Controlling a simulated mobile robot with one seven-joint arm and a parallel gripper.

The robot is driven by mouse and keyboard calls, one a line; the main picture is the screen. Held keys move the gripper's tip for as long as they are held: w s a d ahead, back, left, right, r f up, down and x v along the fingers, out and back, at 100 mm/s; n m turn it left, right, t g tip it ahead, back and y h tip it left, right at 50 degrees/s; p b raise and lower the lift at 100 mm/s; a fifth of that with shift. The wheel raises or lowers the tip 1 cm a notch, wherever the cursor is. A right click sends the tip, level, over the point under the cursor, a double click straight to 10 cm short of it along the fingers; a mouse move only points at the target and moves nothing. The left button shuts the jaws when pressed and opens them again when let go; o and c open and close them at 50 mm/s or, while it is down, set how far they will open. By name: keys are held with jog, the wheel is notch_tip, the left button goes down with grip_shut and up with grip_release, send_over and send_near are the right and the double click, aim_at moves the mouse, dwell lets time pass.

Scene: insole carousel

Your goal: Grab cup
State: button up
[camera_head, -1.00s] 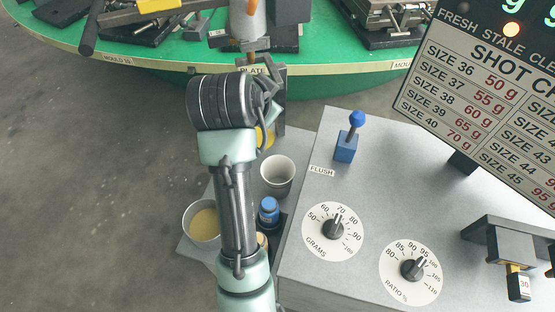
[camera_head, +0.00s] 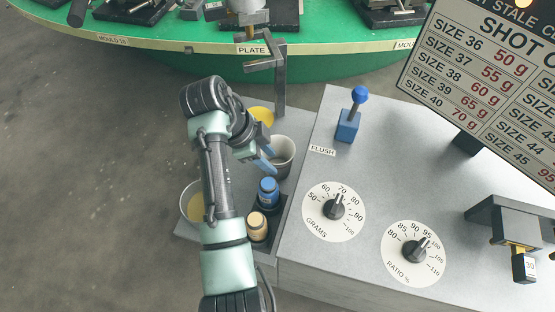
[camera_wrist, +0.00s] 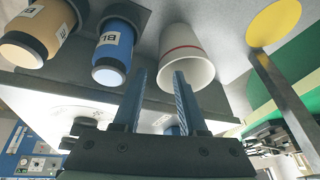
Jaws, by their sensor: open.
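A white cup (camera_head: 282,157) stands upright on the grey shelf beside the machine, just right of my gripper in the head view. In the wrist view the cup (camera_wrist: 187,58) shows a red band and lies just beyond the fingertips, nearer the right finger. My gripper (camera_head: 268,160) is open and empty, with its two blue-grey fingers apart; they also show in the wrist view (camera_wrist: 160,82). The fingers partly overlap the cup's left side in the head view. I cannot tell whether they touch it.
A blue bottle (camera_head: 268,191) and a tan bottle (camera_head: 257,227) stand in a dark holder near the cup. A bowl with yellow contents (camera_head: 192,204) is at the left. A yellow disc (camera_head: 262,115) and a metal post (camera_head: 280,80) are behind. The dial console (camera_head: 390,180) bounds the right.

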aim_at(278, 167)
jog(key=x, duration=0.5)
jog(key=shift+d+f, duration=0.1)
jog(key=shift+f, duration=0.05)
grip_shut()
jog(key=shift+w, duration=0.1)
